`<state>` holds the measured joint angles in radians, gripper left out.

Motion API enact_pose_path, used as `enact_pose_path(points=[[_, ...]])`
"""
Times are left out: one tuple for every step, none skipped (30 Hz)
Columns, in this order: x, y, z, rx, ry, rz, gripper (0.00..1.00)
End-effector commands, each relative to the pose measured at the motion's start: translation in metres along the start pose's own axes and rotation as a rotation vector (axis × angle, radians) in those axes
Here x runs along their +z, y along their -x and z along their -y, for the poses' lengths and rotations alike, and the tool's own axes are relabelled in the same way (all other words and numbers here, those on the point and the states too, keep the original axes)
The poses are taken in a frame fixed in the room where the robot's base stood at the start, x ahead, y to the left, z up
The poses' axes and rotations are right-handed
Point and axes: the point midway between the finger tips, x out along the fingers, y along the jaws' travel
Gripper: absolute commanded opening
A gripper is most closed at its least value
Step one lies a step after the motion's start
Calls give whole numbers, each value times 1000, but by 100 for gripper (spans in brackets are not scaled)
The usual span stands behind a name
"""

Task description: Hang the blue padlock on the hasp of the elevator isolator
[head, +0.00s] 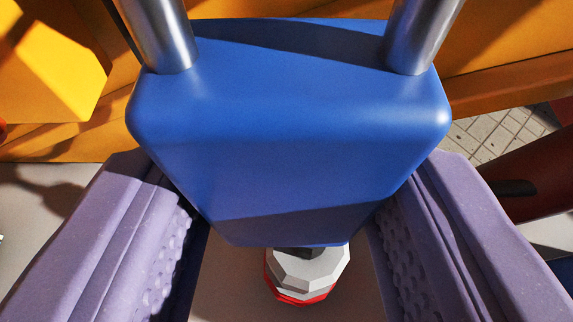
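The blue padlock (288,120) fills the middle of the head view, large and close. Its two steel shackle legs rise from its far end and leave the top of the picture. The shackle's bend is out of view. My gripper (288,185) has its two purple ridged fingers against the left and right sides of the padlock and is shut on it. I cannot make out the hasp or the isolator with certainty. The padlock covers the middle of the scene behind it.
A faceted grey-white knob-like thing with a red lower edge (307,274) shows below the padlock, partly hidden. Orange-yellow structure (510,35) lies behind, with a brighter yellow block (45,65) at upper left. A dark red cylinder (525,175) is at right, near grey paving (495,133).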

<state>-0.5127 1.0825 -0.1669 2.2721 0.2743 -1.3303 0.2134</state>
Motion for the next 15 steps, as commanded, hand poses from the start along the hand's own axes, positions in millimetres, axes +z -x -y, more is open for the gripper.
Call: enact_pose_path(points=[[-2, -4, 0, 0, 0, -3, 11], [-2, -6, 0, 1, 0, -2, 11], [-3, -8, 0, 1, 0, -1, 11], [-4, -10, 0, 1, 0, -1, 11], [-5, -12, 0, 1, 0, -2, 11], [-5, -15, 0, 1, 1, -2, 11], [-6, -17, 0, 1, 1, -1, 11], [-6, -19, 0, 0, 1, -1, 11], [-7, -22, 0, 0, 1, -1, 11], [-8, -24, 0, 0, 1, -1, 11], [-5, -27, 0, 0, 0, -2, 11], [-3, -30, 0, 0, 0, -1, 11], [-2, -31, 0, 0, 0, -1, 11], [-1, -33, 0, 0, -1, -1, 11], [0, -35, 0, 0, -1, -1, 11]])
